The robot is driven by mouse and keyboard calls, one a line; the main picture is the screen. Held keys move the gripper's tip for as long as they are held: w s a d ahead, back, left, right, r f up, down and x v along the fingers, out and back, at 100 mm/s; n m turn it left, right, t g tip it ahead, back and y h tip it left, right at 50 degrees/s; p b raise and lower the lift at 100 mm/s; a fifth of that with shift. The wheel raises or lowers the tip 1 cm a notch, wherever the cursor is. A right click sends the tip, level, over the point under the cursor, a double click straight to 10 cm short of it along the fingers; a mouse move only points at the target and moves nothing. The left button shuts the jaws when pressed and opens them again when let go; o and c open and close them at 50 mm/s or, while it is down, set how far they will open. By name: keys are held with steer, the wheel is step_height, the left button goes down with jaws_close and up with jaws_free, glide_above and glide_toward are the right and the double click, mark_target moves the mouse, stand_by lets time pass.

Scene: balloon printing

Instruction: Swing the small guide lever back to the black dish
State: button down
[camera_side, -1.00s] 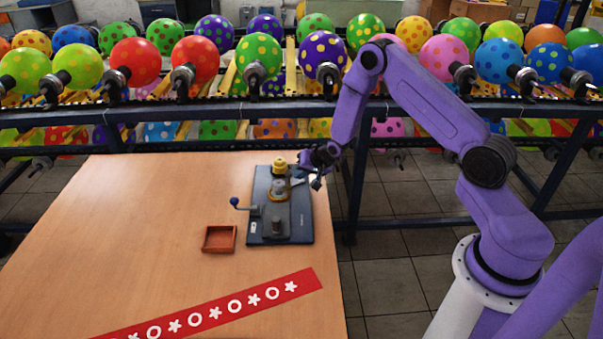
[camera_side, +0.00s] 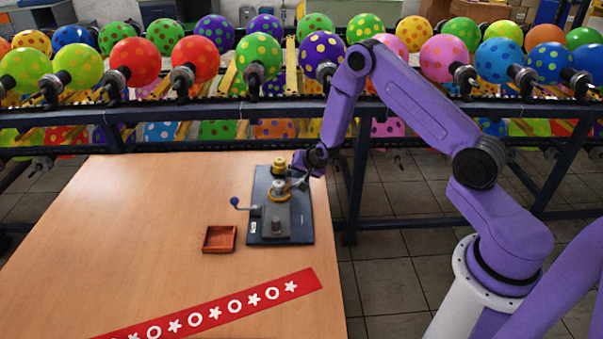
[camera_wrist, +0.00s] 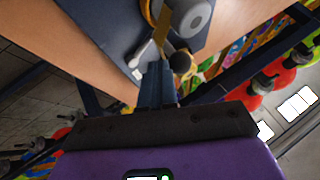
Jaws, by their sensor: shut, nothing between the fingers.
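The dark base plate (camera_side: 297,226) lies at the table's right edge and carries the mechanism. A small lever with a black knob (camera_wrist: 180,62) and a brass-coloured arm shows in the wrist view, close beside my fingertips (camera_wrist: 157,72). In the side view my gripper (camera_side: 304,181) is low over the plate's right side, near the yellow ring (camera_side: 280,195) and the silver post (camera_side: 279,186). My gripper is shut and empty; contact with the lever is unclear. A dark round part (camera_side: 276,226) stands at the plate's front; I cannot tell whether it is the black dish.
A blue-knobbed handle (camera_side: 235,202) sticks out left of the plate. A small red-brown tray (camera_side: 219,239) is at its front left. A red patterned strip (camera_side: 220,310) lies in front. Balloon racks (camera_side: 250,108) stand behind. The table's left side is clear.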

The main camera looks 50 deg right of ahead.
mark_target(293, 184)
steer(key=m+h, duration=0.1)
steer(key=w+m+h, duration=0.1)
steer(key=m, duration=0.1)
steer(key=shift+w+a+m+g, duration=0.3)
steer(key=shift+a+g, duration=0.1)
steer(key=m+h, duration=0.1)
steer(key=w+m+g+h, duration=0.1)
steer(key=m, duration=0.1)
steer(key=shift+w+m, duration=0.25)
steer(key=shift+m, duration=0.05)
steer(key=shift+w+d, duration=0.15)
steer(key=shift+w, duration=0.55)
steer(key=shift+r, duration=0.1)
steer(key=shift+s+d, duration=0.6)
steer(key=shift+s, duration=0.05)
steer(key=shift+s, duration=0.15)
